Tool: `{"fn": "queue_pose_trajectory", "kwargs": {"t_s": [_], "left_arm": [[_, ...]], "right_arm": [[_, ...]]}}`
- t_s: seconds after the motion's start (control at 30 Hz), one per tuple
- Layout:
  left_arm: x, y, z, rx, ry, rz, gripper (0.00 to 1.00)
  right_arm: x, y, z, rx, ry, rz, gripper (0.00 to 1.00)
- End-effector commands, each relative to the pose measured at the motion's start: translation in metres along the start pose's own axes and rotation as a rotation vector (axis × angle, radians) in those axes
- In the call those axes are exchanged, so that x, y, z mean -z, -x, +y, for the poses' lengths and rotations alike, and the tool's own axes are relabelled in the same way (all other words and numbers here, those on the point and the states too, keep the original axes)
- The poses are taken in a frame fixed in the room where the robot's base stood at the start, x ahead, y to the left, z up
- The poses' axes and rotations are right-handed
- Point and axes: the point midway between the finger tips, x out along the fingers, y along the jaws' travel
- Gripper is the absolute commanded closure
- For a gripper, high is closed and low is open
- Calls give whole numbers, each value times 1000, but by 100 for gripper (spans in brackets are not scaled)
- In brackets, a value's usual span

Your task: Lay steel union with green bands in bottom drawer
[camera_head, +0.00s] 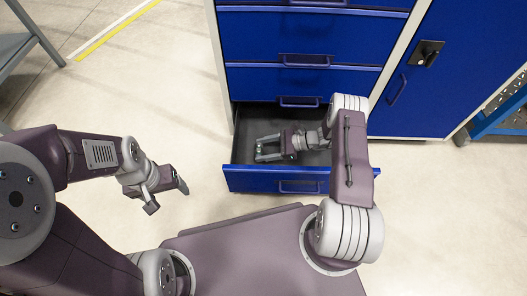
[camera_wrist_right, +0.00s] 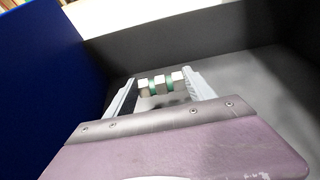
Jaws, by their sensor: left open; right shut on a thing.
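The steel union with green bands (camera_wrist_right: 160,83) is between the fingertips of my right gripper (camera_wrist_right: 160,86), which is shut on it. In the head view the right gripper (camera_head: 262,149) reaches down inside the open bottom drawer (camera_head: 273,181), near its left side. The union is too small to make out clearly there. In the right wrist view it is close above the grey drawer floor (camera_wrist_right: 245,90); whether it touches the floor I cannot tell. My left gripper (camera_head: 168,196) is open and empty, out over the floor to the left of the drawer.
The blue cabinet (camera_head: 300,45) has closed drawers above the open one. A blue door (camera_head: 415,85) with a handle stands to the right. A grey shelf (camera_head: 20,45) is at the upper left. The pale floor left of the drawer is clear.

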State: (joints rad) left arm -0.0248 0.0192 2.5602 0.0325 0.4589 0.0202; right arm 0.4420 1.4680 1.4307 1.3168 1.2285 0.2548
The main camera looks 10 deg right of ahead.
Motion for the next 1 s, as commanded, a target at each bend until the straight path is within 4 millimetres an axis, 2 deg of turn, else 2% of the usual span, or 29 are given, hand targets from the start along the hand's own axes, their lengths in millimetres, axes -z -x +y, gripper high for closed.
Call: {"fn": "queue_pose_trajectory", "kwargs": {"t_s": [0.57,0.6,0.67,0.93,1.0], "left_arm": [[-1,-8,0,0,0,1,24],[-1,-8,0,0,0,1,24],[-1,-8,0,0,0,1,24],[-1,-8,0,0,0,1,24],[0,-3,0,0,0,1,24]], "right_arm": [[10,-4,0,0,0,0,80],[10,-4,0,0,0,0,29],[10,-4,0,0,0,0,15],[9,-4,0,0,0,0,15],[4,-2,0,0,0,0,15]]}}
